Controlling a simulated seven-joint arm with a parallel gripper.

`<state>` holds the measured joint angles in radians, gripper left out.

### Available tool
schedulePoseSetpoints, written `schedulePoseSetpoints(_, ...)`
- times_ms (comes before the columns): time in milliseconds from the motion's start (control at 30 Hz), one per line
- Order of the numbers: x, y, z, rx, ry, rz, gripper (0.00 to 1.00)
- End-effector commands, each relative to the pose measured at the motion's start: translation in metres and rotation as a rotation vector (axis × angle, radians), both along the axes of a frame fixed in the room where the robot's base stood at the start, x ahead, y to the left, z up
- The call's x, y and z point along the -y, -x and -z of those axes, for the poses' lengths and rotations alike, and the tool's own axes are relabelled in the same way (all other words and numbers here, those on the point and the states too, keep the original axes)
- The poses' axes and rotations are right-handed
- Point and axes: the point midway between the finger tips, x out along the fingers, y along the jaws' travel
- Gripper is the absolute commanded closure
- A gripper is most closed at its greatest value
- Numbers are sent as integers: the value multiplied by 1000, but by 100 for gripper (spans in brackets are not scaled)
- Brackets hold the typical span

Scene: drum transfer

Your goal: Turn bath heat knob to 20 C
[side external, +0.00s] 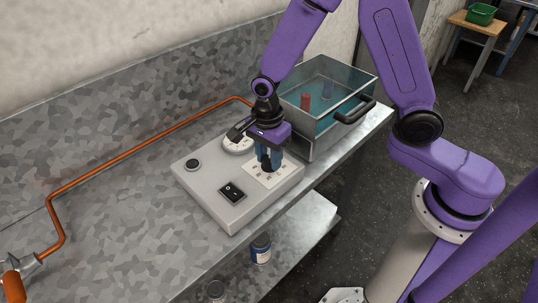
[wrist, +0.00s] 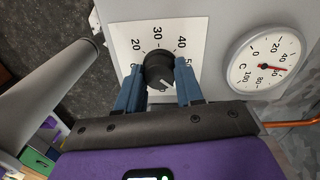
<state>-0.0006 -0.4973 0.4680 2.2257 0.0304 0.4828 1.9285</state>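The black heat knob (wrist: 158,72) sits on a white dial card (wrist: 122,36) marked with numbers such as 20, 30, 40 and 50. Its white pointer line slants to the lower right in the wrist view. My gripper (wrist: 160,76) has its blue fingers on either side of the knob, seemingly shut on it with no clear gap. In the side external view my gripper (side external: 268,162) points down at the card (side external: 278,176) on the grey control box (side external: 205,190) and hides most of the knob. A round dial gauge (wrist: 268,63) with a red needle stands beside the card.
A glass-sided water bath (side external: 330,98) with a black handle (side external: 355,110) stands behind the box. A rocker switch (side external: 231,191) and a small black button (side external: 193,165) are on the box. A copper pipe (side external: 140,150) runs along the wall. The bench at left is clear.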

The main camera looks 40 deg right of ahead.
Motion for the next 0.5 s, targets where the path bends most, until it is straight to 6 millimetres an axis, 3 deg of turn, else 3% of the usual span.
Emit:
schedulePoseSetpoints(33,0,0,0,0,0,0,83)
schedulePoseSetpoints(67,0,0,0,0,0,0,93)
schedulePoseSetpoints(100,0,0,0,-1,0,0,94)
schedulePoseSetpoints(500,-1,0,-1,-1,0,-73,94)
